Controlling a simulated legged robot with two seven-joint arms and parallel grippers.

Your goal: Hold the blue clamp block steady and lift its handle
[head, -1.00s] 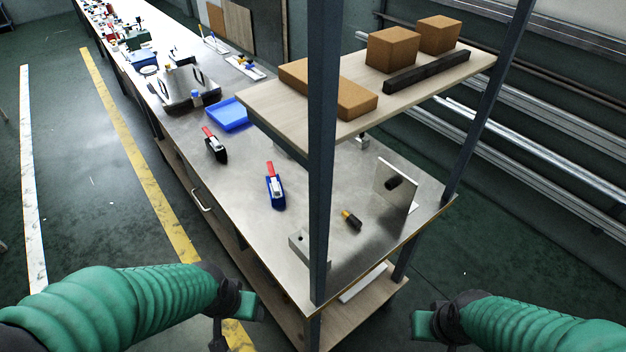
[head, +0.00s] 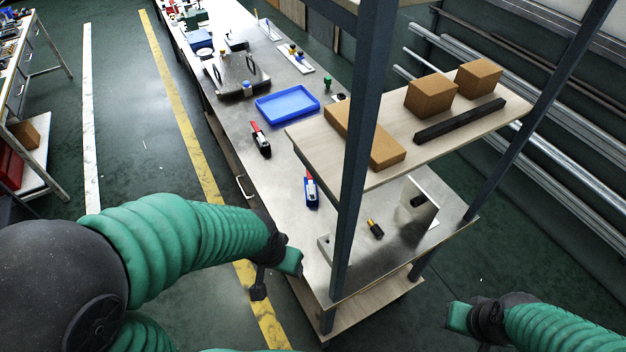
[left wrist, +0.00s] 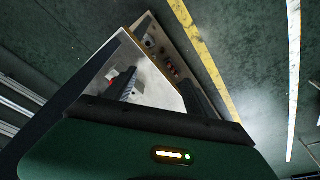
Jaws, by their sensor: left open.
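The blue clamp block (head: 311,192) with its red handle (head: 309,176) lies on the metal bench top, left of the shelf post. A similar black clamp (head: 261,142) with a red handle lies farther back on the bench. My left gripper (head: 290,264) is near the bench's front left edge, apart from the blue clamp block. It is open and empty; its dark fingers show in the left wrist view (left wrist: 162,90). A small red spot shows near one finger there, too small to identify. My right gripper (head: 460,318) is off the bench at lower right; its jaws are not clear.
The bench (head: 285,225) carries a dark shelf post (head: 357,150) and a wooden shelf (head: 455,140) with brown blocks. A blue tray (head: 288,104) lies farther back. A metal plate (head: 425,200) and a small yellow-black part (head: 375,229) are under the shelf.

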